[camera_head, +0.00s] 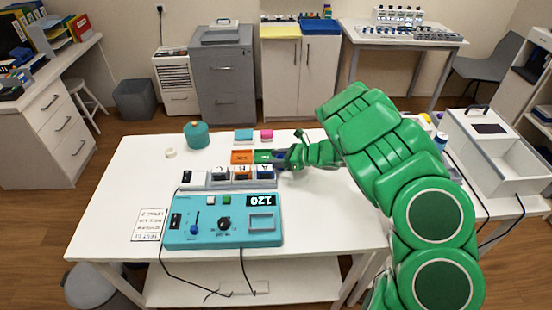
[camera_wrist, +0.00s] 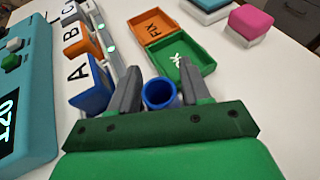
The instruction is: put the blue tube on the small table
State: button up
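The blue tube (camera_wrist: 160,93) shows in the wrist view as an open round rim, upright between the two fingers of my gripper (camera_wrist: 158,88). The fingers stand close on either side of it; whether they press on it is unclear. In the head view my gripper (camera_head: 284,160) is low over the white worktable (camera_head: 325,215), by the right end of the lettered blocks, and the tube cannot be made out. A smaller white table (camera_head: 500,207) stands at the right, and another table (camera_head: 405,36) stands at the back wall; which one is the small table is unclear.
Lettered blocks (camera_wrist: 90,85) stand left of my gripper, with a teal control box (camera_head: 225,218) in front. A green tray (camera_wrist: 180,57) and an orange tray (camera_wrist: 153,27) lie just beyond. A grey case (camera_head: 500,150) fills much of the right table.

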jog(key=shift+r, duration=0.15)
jog(key=v, duration=1.2)
jog(key=shift+r, duration=0.1)
dwell(0.3)
